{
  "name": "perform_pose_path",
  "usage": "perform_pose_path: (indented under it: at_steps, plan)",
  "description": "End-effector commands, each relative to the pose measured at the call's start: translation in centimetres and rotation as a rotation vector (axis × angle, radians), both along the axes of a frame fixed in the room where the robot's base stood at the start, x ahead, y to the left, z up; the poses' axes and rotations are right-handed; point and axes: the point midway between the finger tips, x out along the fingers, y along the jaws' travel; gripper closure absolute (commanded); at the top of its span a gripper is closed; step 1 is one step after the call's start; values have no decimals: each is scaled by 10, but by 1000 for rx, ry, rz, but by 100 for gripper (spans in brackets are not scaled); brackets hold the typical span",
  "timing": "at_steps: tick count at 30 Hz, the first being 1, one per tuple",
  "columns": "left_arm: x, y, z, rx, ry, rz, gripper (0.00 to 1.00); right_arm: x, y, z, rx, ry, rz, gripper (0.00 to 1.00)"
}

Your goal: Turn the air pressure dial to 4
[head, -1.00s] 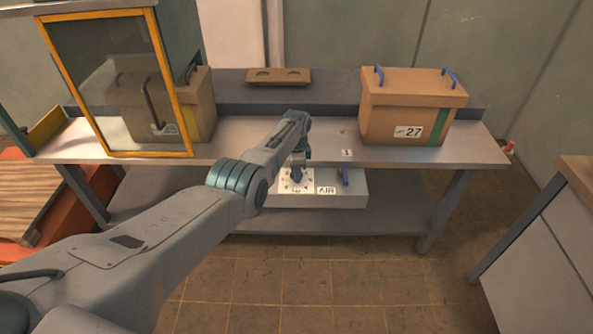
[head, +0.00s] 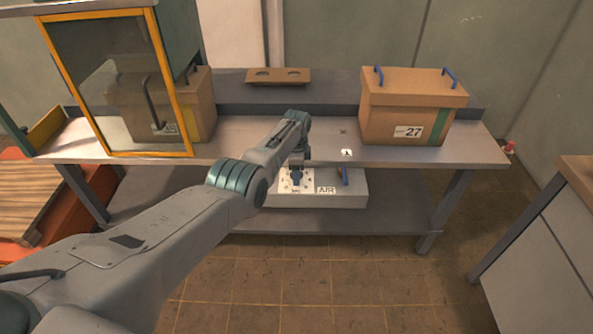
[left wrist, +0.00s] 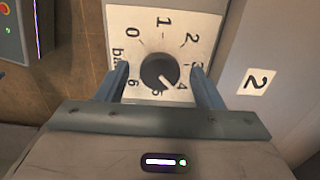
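The air pressure dial is a black round knob (left wrist: 159,70) with a white pointer line, on a white plate (left wrist: 206,30) numbered 0 to 6 and marked "bar". In the left wrist view the pointer aims to the lower right, between 4 and 5 and near the 4. My left gripper (left wrist: 163,86) has its two blue-grey fingers spread on either side of the knob, with gaps visible to it. In the head view my left gripper (head: 296,174) is in front of the dial plate (head: 296,187), covering part of it. My right gripper is not in view.
The dial sits on a grey box (head: 352,198) labelled AIR, under the bench top (head: 400,152). A blue lever (head: 345,176) is right of the dial. A box marked 27 (head: 385,115) and a yellow-framed glass door (head: 180,80) are above. The floor in front is clear.

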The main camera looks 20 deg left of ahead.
Motion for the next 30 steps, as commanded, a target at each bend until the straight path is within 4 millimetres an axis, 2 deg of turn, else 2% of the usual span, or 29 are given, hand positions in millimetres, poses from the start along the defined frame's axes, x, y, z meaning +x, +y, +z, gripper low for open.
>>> perform_pose_path:
  at_steps: [6, 10, 15, 24, 30]
  plan:
    - [0, 0, 0, 0, 0, 0, 39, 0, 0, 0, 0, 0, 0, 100]
    - [1, 0, 9, 1, -2, 0, 39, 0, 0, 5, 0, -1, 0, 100]
    - [1, 0, 35, 0, -3, 0, 39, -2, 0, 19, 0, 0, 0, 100]
    - [0, 0, 86, 0, -3, 0, 39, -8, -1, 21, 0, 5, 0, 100]
    - [0, 0, 105, 0, -1, 0, 39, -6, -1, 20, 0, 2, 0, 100]
